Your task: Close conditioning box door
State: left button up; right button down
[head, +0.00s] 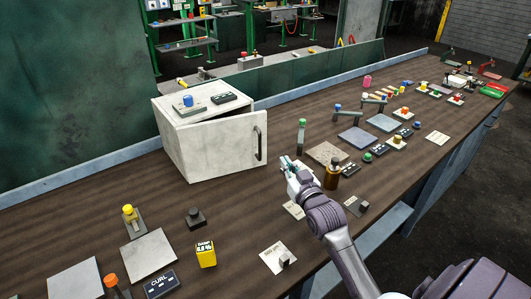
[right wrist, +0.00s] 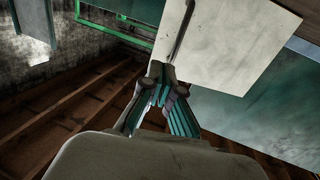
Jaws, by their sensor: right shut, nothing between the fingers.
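The white conditioning box (head: 178,104) stands on the brown bench at the left of centre in the head view. Its door (head: 222,148) is ajar, with a dark gap along the top and the free edge swung out to the right. The dark upright handle (head: 260,137) is near that free edge. My right gripper (head: 286,163) is shut and empty, to the right of the door and apart from it. In the right wrist view its fingers (right wrist: 160,80) are together, with a pale panel, apparently the door (right wrist: 240,42), beyond them. My left gripper is not in view.
A blue-button box (head: 187,103) and a dark panel sit on top of the conditioning box. A brown bottle (head: 332,178) and a tan plate (head: 326,153) are close to my right gripper. A green-topped post (head: 302,135) stands behind it. Bare bench lies in front of the door.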

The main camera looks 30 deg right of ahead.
notch_tip(320, 180, down, 4)
jog(key=b, duration=0.3)
jog(key=p, duration=0.2)
send_near(265, 143)
jog(key=w, duration=0.4)
jog(key=w+d, duration=0.1)
jog(key=w, duration=0.1)
jog(key=shift+r, duration=0.15)
jog(key=shift+w+d, duration=0.1)
jog(key=shift+w, duration=0.55)
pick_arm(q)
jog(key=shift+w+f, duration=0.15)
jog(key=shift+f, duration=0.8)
